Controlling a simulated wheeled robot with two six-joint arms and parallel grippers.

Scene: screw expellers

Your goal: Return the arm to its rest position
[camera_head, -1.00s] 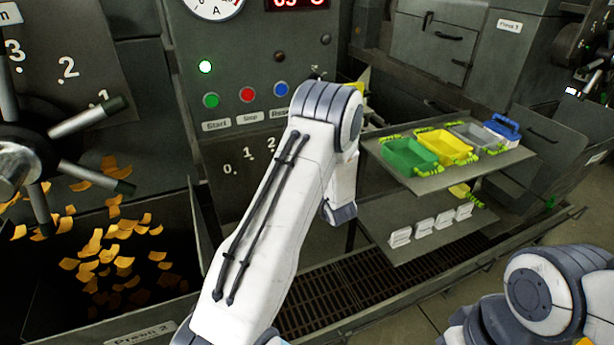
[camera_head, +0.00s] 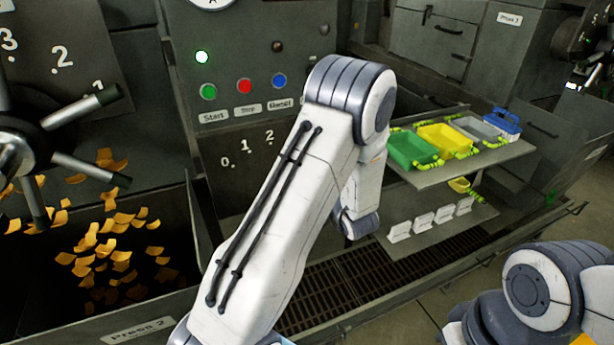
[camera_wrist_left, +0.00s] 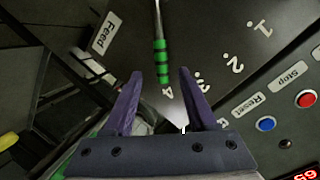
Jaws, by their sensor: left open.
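My left arm (camera_head: 275,215) reaches up from the bottom of the head view, its elbow bent in front of the machine panel. The left gripper is hidden from the head camera, but the left wrist view shows its two purple fingers (camera_wrist_left: 160,80) spread apart. A lever with a green and black banded grip (camera_wrist_left: 162,62) appears in line with the gap between them; I cannot tell how far it is from the fingers. Part of my right arm (camera_head: 540,290) shows at the lower right of the head view; its gripper is out of view.
Start, Stop and Reset buttons (camera_head: 245,87) sit on the panel behind my left arm. A shelf with a green bin (camera_head: 410,150), a yellow bin (camera_head: 445,140) and a grey bin (camera_head: 476,128) stands to the right. A spoked handwheel (camera_head: 15,150) is at the left, above orange flakes.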

